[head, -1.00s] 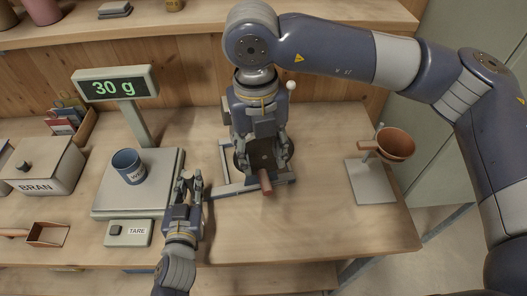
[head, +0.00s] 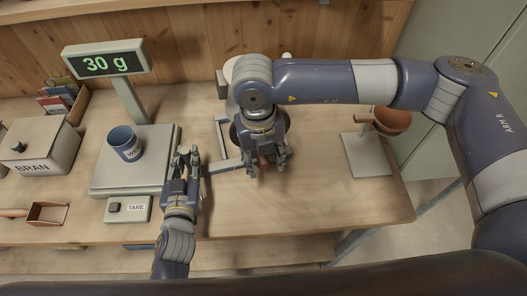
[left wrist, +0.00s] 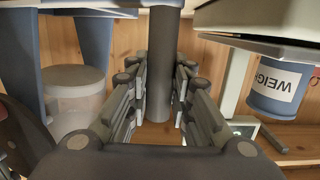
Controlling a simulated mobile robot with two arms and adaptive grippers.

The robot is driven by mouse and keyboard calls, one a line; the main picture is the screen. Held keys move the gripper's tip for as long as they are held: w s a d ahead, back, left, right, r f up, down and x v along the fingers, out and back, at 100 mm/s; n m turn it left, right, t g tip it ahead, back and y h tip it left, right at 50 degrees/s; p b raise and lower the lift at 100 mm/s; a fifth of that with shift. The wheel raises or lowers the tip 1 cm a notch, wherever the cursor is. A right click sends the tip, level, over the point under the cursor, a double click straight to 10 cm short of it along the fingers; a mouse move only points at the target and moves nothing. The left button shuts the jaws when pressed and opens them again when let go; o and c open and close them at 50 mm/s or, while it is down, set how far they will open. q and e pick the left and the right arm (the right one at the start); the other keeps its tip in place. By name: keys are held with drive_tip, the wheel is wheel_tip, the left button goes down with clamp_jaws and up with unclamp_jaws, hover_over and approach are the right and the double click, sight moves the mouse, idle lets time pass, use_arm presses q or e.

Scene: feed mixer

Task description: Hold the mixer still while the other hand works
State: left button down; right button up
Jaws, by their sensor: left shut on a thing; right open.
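The mixer (head: 221,133) stands at the middle of the bench, with a pale grey frame and a dark round part. My right arm hides much of it. My left gripper (head: 181,156) is at the frame's left side, right of the scale. In the left wrist view its fingers (left wrist: 158,100) are shut on a dark grey upright post (left wrist: 162,60), which seems to be part of the mixer. My right gripper (head: 267,162) is open over the mixer's front, its fingers either side of the brown knob (head: 264,160). Contact there cannot be told.
A scale (head: 104,185) reading 30 g carries a blue cup (head: 125,143), left of my left gripper; the cup also shows in the left wrist view (left wrist: 277,85). A bran box (head: 38,150) and scoop (head: 47,213) lie further left. A brown funnel (head: 393,121) on a stand is at right.

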clamp_jaws()
